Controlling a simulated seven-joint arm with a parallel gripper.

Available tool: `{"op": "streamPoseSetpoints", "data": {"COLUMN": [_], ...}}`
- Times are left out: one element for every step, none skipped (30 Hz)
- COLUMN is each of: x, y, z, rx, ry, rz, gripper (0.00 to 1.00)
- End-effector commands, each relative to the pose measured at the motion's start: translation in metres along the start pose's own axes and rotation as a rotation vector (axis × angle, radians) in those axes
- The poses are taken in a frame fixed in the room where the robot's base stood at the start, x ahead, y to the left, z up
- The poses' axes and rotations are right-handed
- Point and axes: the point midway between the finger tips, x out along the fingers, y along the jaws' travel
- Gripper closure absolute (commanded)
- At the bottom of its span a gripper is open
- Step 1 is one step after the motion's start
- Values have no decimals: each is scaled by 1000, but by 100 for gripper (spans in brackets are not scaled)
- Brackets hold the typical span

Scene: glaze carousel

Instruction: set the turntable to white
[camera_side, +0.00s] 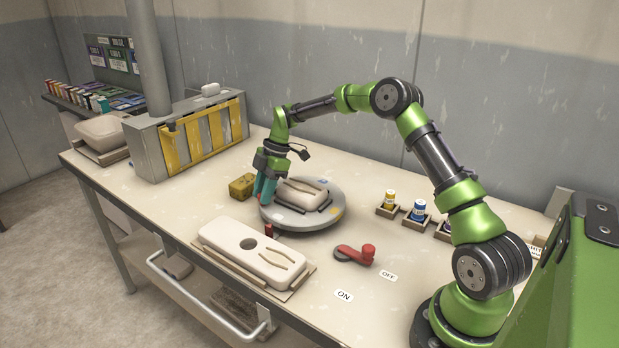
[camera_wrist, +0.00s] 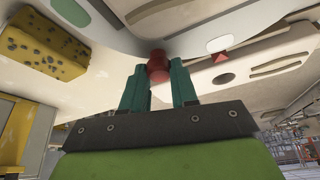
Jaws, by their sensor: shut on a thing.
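The round grey turntable (camera_side: 330,214) stands mid-table with a pale clay slab on it. In the side view its rim shows a blue patch (camera_side: 322,181) and a yellow patch (camera_side: 333,211). In the wrist view a green patch (camera_wrist: 72,11) and a white patch (camera_wrist: 222,43) show on the rim. A small red pointer (camera_wrist: 220,57) lies right beside the white patch. My gripper (camera_side: 264,192) is at the turntable's left edge, its teal fingers pointing down. In the wrist view the fingers are closed around a red knob (camera_wrist: 157,66). A red post (camera_side: 268,230) shows at the turntable's front.
A yellow sponge (camera_side: 242,185) lies close left of my gripper. A pale slab mould (camera_side: 254,254) lies in front. A red lever (camera_side: 368,252) sits by ON and OFF labels. Small glaze jars (camera_side: 419,210) stand at the right; a grey rack (camera_side: 190,140) is behind left.

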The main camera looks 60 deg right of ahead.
Motion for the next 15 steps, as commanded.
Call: {"op": "streamPoseSetpoints", "data": {"x": [-2,-2,-2,-2,-2,-2,-2,-2,-2,-2,-2,-1,-1,-1,-1], "y": [0,0,0,0,1,1,1,1,1,1,1,1,1,0,0], "z": [0,0,0,0,0,1,1,1,1,1,1,1,1,1,0], "rx": [1,1,1,1,2,2,2,2,2,2,2,2,2,2,2], "ry": [0,-1,-1,-1,-1,-1,-1,-1,-1,-1,-1,-1,-1,-1,-1], "rz": [2,3,3,3,3,3,3,3,3,3,3,3,2,2,2], "gripper": [100,100,100,100,100,100,100,100,69,64,60,53,49,46,46]}}
